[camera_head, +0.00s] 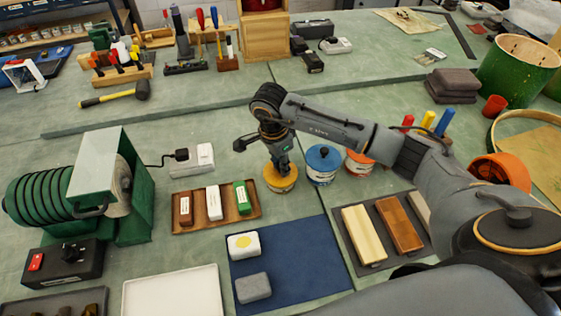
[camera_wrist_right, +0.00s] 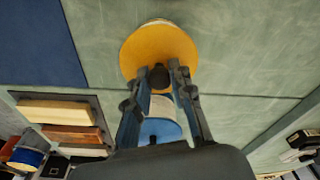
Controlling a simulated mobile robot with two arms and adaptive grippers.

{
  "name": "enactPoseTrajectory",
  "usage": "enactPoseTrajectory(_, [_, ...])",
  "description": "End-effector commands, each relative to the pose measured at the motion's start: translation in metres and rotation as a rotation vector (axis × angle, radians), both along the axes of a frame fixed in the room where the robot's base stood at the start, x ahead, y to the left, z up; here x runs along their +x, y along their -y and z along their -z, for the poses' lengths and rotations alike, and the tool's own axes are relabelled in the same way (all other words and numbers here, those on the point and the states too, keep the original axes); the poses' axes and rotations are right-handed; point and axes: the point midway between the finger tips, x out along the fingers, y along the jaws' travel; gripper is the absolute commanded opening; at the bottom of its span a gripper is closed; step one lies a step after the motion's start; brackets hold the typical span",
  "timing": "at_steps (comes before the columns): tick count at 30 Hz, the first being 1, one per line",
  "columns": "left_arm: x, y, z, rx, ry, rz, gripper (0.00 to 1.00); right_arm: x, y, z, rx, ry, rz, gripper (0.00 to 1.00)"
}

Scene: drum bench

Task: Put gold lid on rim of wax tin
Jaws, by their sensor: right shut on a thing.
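The gold lid (camera_head: 280,176) is a flat yellow disc with a dark knob, and it also fills the top of the right wrist view (camera_wrist_right: 158,45). My right gripper (camera_head: 281,163) is above it with its fingers pointing down, shut on the lid's knob (camera_wrist_right: 159,77). The wax tin (camera_head: 283,190) is below the lid, and only a little of its pale wall shows. The lid covers the tin's opening from above. I cannot tell whether it touches the rim all round. My left gripper is not in view.
A blue-lidded tin (camera_head: 322,173) stands close on the right, with an orange tin (camera_head: 357,165) beyond it. A wooden tray (camera_head: 180,226) with several small blocks is at the left. A blue mat (camera_head: 297,262) lies in front.

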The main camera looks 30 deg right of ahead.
Motion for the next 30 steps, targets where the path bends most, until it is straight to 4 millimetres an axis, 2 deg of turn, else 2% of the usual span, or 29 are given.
enactPoseTrajectory(2, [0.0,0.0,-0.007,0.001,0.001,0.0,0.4,0.0,0.0,0.004,0.001,0.001,0.001,0.0])
enactPoseTrajectory(14, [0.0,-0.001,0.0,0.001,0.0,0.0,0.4,0.001,0.0,0.013,-0.001,0.003,0.001,0.0])
enactPoseTrajectory(15, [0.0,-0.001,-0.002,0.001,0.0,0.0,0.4,0.001,0.0,0.011,0.0,0.003,0.001,0.3])
enactPoseTrajectory(17, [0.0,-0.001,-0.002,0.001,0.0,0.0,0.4,0.0,0.0,0.011,0.0,0.002,0.001,0.42])
enactPoseTrajectory(18, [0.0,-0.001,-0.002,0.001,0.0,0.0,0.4,0.0,0.0,0.011,0.0,0.002,0.001,0.45])
enactPoseTrajectory(30, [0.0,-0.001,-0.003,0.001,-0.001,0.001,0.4,0.002,-0.001,0.004,0.002,0.006,0.001,0.45])
